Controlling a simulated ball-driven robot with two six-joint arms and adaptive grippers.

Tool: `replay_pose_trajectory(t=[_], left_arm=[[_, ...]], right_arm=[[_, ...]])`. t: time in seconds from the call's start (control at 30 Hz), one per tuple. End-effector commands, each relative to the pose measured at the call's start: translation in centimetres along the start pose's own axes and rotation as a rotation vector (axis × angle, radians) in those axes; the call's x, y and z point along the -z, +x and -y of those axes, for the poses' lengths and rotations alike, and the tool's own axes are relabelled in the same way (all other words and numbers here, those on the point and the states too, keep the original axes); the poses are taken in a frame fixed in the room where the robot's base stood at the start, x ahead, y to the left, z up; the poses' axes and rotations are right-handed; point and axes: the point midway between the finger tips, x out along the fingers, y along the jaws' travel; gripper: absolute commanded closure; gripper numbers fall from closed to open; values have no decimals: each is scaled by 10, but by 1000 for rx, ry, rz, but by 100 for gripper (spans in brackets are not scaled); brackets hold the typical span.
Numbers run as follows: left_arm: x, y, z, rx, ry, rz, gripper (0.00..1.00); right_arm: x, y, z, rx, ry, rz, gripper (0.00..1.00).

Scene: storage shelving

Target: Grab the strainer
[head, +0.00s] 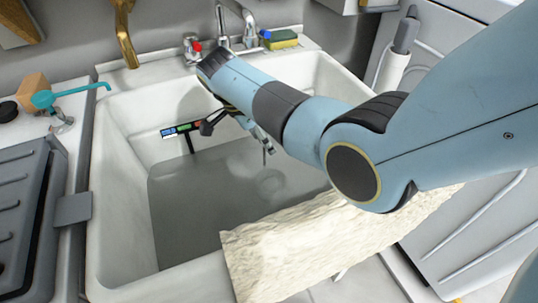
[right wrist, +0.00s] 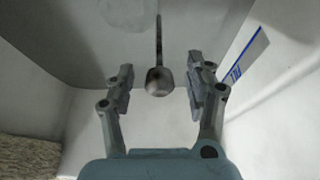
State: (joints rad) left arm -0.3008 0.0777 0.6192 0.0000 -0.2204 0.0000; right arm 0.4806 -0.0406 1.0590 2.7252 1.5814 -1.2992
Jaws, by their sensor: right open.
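In the right wrist view, a dark, thin-stemmed utensil with a rounded grey head (right wrist: 159,82) lies between the fingers of my right gripper (right wrist: 159,88). It may be the strainer, but I cannot tell for sure. The gripper is open, with a gap on both sides of the rounded head. In the head view my right gripper (head: 258,138) is over the white sink (head: 105,200), partly hidden by its own arm. Grey water (head: 200,205) fills the lower basin. My left gripper is out of view.
A cream towel (head: 290,255) hangs over the front rim. A faucet (head: 222,35) and a sponge (head: 282,40) are behind.

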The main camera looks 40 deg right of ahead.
Motion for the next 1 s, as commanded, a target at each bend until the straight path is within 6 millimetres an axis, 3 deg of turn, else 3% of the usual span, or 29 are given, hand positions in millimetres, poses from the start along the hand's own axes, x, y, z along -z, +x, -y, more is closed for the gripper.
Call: replay_pose_trajectory(t=[0.03, 0.47, 1.0], left_arm=[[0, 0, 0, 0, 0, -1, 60], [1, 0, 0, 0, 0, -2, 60], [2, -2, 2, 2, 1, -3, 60]], right_arm=[[0, -1, 0, 0, 0, 0, 46], [0, -1, 0, 0, 0, 0, 100], [1, -3, 0, 1, 0, 0, 100]])
